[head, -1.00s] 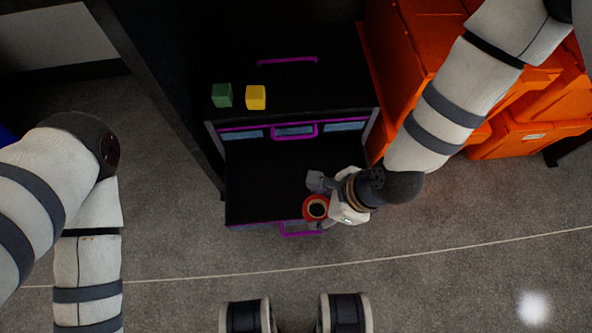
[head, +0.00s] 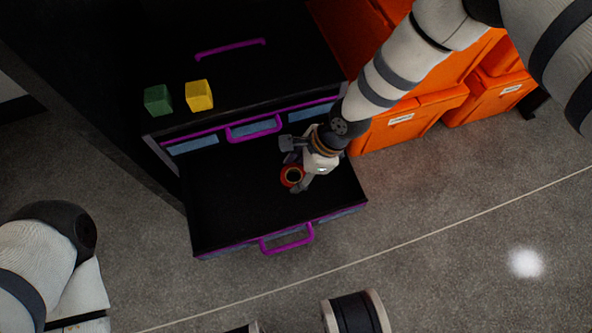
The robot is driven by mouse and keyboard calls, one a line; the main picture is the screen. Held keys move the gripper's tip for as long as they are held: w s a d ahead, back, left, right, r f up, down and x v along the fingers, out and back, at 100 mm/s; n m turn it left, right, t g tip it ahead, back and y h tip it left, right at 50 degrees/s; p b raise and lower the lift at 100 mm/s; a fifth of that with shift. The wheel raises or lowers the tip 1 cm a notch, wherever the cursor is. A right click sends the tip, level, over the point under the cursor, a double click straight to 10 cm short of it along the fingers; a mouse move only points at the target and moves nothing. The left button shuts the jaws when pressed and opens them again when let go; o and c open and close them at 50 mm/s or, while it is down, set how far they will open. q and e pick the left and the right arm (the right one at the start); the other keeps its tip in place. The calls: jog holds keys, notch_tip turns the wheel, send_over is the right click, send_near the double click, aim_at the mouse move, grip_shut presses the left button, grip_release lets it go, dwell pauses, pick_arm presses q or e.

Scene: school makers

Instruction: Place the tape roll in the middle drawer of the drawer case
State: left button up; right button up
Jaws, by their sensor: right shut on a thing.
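The tape roll (head: 291,176) is red-orange with a dark centre. My right gripper (head: 293,166) is shut on it and holds it over the open drawer (head: 225,205). I cannot tell how high it is above the drawer floor. The drawer case (head: 165,130) is black with purple handles. The open drawer is pulled out toward me, below a closed drawer with a purple handle (head: 254,128); its inside looks empty. My left arm shows at the lower left, but its gripper is out of view.
A green cube (head: 157,100) and a yellow cube (head: 199,95) sit on top of the case. Orange bins (head: 405,125) stand close on its right, beside my right arm. The grey floor in front is clear.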

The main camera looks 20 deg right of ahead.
pick_arm(q)
jog(key=shift+r, duration=0.1)
pick_arm(e)
jog(key=shift+r, duration=0.1)
jog(key=o, duration=1)
pick_arm(q)
jog(key=shift+t, duration=0.4)
jog(key=r+p, duration=0.1)
jog(key=w+r+p, duration=0.1)
jog(key=p, duration=0.1)
jog(key=r+p, duration=0.1)
jog(key=p, duration=0.1)
jog(key=shift+w+r, duration=0.35)
jog(key=shift+r, duration=0.05)
pick_arm(e)
jog(key=v, duration=1.2)
